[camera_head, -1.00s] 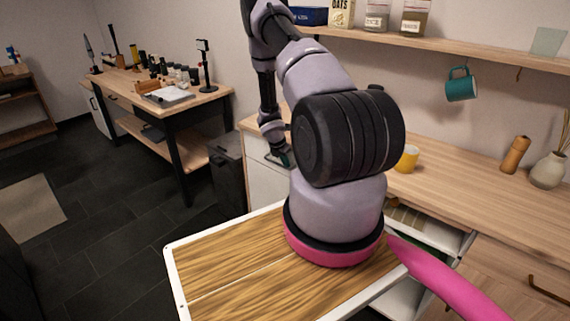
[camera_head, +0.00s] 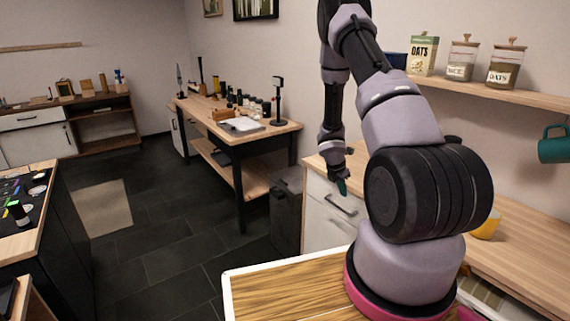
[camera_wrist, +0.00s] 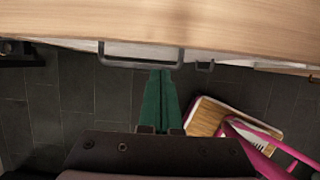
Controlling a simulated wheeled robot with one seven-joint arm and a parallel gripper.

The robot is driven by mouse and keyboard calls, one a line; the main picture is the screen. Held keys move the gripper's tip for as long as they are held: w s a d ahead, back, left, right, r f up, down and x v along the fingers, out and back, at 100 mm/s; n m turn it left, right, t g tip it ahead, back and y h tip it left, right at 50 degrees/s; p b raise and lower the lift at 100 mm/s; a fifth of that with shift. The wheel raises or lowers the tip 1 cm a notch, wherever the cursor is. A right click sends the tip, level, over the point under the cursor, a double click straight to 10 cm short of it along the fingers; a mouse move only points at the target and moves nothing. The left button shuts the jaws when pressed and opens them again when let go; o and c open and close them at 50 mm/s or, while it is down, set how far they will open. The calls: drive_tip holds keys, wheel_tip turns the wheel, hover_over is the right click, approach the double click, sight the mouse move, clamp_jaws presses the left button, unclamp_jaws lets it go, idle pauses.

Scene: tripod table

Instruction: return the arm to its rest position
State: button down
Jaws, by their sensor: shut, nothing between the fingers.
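My gripper (camera_head: 342,187) hangs from my arm at the middle of the head view, beside the white drawer front of the wooden counter. In the wrist view its green fingers (camera_wrist: 160,100) lie together, shut, with nothing between them. They point toward the counter's edge and a dark drawer handle (camera_wrist: 140,60). I cannot tell from the wrist view whether the fingertips touch the handle. My arm rises from its base, bends at the top of the head view and comes down to the gripper.
The wooden counter (camera_head: 525,262) runs along the right, with a yellow cup (camera_head: 486,224) on it. A teal mug (camera_head: 553,146) hangs under the shelf (camera_head: 490,92) with jars. A workbench (camera_head: 282,128) stands behind; a dark bin (camera_head: 287,212) is near my gripper. Floor at left centre is open.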

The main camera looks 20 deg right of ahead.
drive_tip(key=s+a+r+m+t, duration=0.1)
drive_tip(key=s+a+r+m, duration=0.15)
drive_tip(key=r+m, duration=0.9)
drive_tip(key=s+a+r+m+t, duration=0.1)
drive_tip(key=s+a+r+m, duration=0.15)
drive_tip(key=r, duration=1.75)
drive_tip(key=s+a+r+m+t+y, duration=0.1)
drive_tip(key=s+a+r+m+y, duration=0.2)
drive_tip(key=s+a+r+m, duration=0.3)
drive_tip(key=s+a+r+m+t+y, duration=0.2)
drive_tip(key=s+a+r+m, duration=0.4)
drive_tip(key=s+a+r, duration=0.4)
drive_tip(key=s+y, duration=0.1)
drive_tip(key=s, duration=0.4)
drive_tip(key=shift+s+r+t, duration=0.3)
drive_tip(key=shift+r, duration=0.1)
drive_tip(key=shift+a, duration=0.1)
